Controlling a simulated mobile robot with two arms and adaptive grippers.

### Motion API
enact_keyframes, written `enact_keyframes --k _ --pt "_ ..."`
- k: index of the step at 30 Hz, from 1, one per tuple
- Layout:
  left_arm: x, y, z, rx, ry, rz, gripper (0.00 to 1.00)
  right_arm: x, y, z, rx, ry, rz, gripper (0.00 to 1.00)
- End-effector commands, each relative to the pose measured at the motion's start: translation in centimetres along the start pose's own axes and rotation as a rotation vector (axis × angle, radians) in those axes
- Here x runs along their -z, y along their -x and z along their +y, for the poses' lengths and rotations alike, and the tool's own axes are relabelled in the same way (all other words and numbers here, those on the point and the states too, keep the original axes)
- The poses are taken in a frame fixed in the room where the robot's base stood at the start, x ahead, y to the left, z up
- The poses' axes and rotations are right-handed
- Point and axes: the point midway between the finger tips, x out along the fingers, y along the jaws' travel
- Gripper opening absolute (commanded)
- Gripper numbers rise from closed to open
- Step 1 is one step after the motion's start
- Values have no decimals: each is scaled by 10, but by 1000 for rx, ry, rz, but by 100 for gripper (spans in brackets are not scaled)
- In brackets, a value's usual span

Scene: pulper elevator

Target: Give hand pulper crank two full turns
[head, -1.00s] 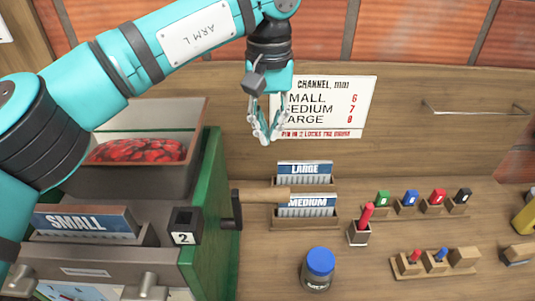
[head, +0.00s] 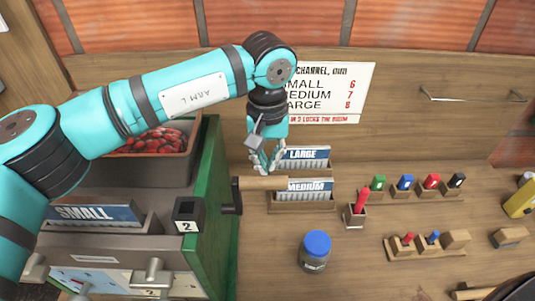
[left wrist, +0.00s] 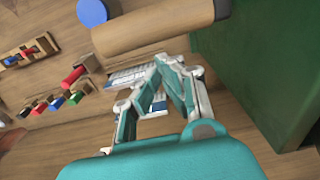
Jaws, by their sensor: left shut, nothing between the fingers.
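The green hand pulper (head: 218,200) stands at the left, with red cherries (head: 155,141) in its hopper. Its crank (head: 231,196) is on the right side, and a wooden handle (head: 262,183) points right from the dark arm. The handle also shows large in the left wrist view (left wrist: 155,27). My left gripper (head: 265,168) is shut and empty, pointing down just above and behind the handle; I cannot tell if it touches it. Its fingertips also show in the left wrist view (left wrist: 170,68). My right gripper is not in view.
Racks labelled LARGE (head: 308,155) and MEDIUM (head: 312,187) stand close behind and beside the handle. A blue-lidded jar (head: 315,250) stands in front. A dark rounded part shows at the lower right corner.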

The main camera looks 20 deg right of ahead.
Motion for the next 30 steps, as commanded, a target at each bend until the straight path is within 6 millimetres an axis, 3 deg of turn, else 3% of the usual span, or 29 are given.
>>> enact_keyframes --k 6,16,30 --pt "-11 4 0 0 1 0 0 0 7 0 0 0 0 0" --pt "-11 4 0 0 2 1 0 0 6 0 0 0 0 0" --pt "-10 4 -1 1 2 68 0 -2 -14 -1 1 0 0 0"
